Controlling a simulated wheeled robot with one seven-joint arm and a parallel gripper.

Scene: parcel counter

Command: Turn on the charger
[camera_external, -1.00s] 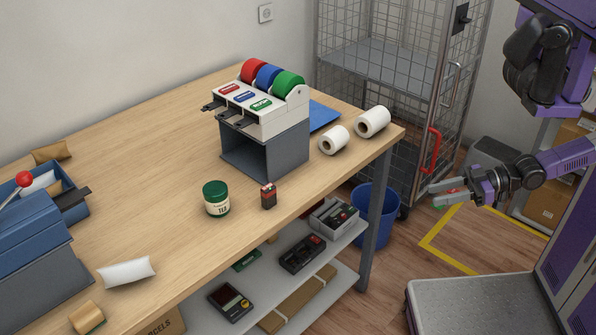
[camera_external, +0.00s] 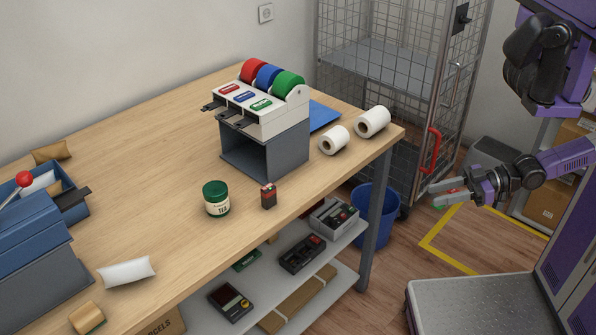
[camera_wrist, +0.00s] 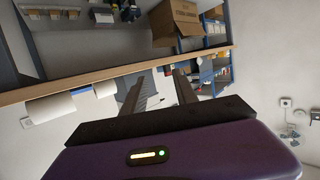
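No device is clearly labelled as the charger. On the shelf under the table lie a black device with a red part (camera_external: 302,254), a black device with a small yellowish panel (camera_external: 231,303), and a grey box-like unit with dark parts on top (camera_external: 334,217). Any switch or lamp on them is too small to read. A small black and red block, like a battery (camera_external: 268,196), stands on the table near its front edge. My gripper (camera_external: 449,193) is open and empty, in the air right of the table, well away from these. Its two fingers are apart in the wrist view (camera_wrist: 158,88).
A blue bin (camera_external: 376,215) stands beside the table leg. A wire cage trolley (camera_external: 385,90) stands behind. Floor between table and gripper is clear.

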